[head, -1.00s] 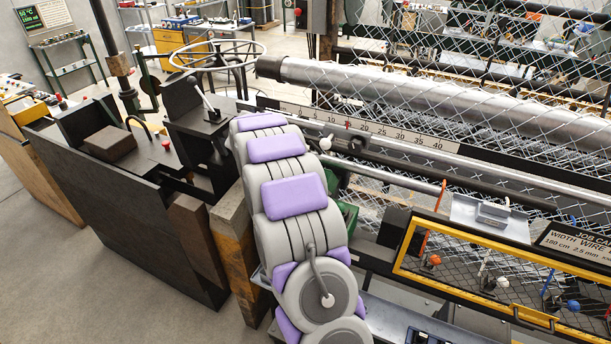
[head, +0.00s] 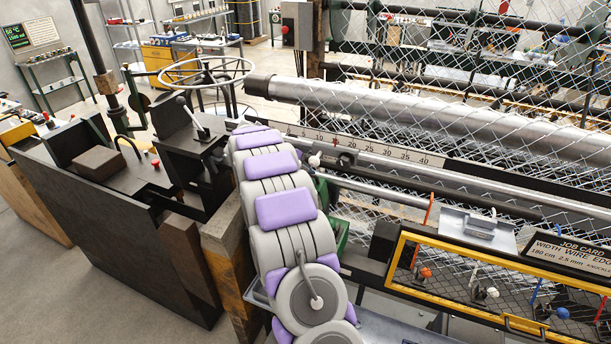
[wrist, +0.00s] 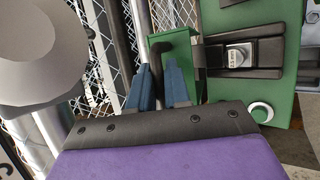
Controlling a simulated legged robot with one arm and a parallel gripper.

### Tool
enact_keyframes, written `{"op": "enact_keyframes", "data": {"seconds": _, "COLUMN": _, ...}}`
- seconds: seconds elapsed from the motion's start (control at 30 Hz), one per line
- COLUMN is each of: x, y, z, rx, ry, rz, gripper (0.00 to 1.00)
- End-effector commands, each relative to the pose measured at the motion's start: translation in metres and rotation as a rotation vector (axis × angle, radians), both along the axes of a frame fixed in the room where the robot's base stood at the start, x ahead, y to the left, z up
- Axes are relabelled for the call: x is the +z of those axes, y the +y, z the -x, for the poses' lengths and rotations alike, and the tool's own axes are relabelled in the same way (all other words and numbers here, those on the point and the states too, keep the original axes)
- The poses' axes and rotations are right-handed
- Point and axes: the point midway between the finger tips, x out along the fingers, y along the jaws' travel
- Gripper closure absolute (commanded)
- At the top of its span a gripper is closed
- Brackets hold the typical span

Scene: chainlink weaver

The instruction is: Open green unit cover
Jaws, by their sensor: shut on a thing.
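The green unit shows in the wrist view as a green box-like part (wrist: 184,32) beside a green panel (wrist: 225,90). A dark bent handle (wrist: 165,46) sits against the box-like part. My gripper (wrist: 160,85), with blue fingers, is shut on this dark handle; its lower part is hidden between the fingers. In the head view a bit of green (head: 342,228) shows beside my grey and purple arm, which hides the gripper. I cannot tell how far the cover is open.
A black bracket with a labelled steel part (wrist: 239,56) and a white-ringed green button (wrist: 262,112) are right of the fingers. Chain-link mesh and a long steel roller (head: 430,115) lie behind. A yellow-framed mesh guard (head: 480,262) is at right, a dark machine block (head: 110,220) at left.

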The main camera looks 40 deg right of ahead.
Motion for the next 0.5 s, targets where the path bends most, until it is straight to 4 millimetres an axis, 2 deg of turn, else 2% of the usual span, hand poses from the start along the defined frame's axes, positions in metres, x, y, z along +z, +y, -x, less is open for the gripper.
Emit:
{"op": "enact_keyframes", "data": {"seconds": 0.03, "x": -0.0010, "y": -0.0001, "z": 0.0005, "rx": -0.002, "ry": 0.000, "rz": -0.001, "gripper": 1.00}}
{"op": "enact_keyframes", "data": {"seconds": 0.07, "x": -0.0011, "y": -0.0001, "z": 0.0004, "rx": -0.002, "ry": 0.000, "rz": -0.001, "gripper": 0.82}}
{"op": "enact_keyframes", "data": {"seconds": 0.1, "x": -0.0011, "y": 0.0000, "z": 0.0004, "rx": -0.002, "ry": 0.000, "rz": -0.001, "gripper": 0.78}}
{"op": "enact_keyframes", "data": {"seconds": 0.5, "x": 0.0039, "y": 0.0045, "z": -0.0007, "rx": -0.001, "ry": -0.001, "rz": 0.000, "gripper": 0.77}}
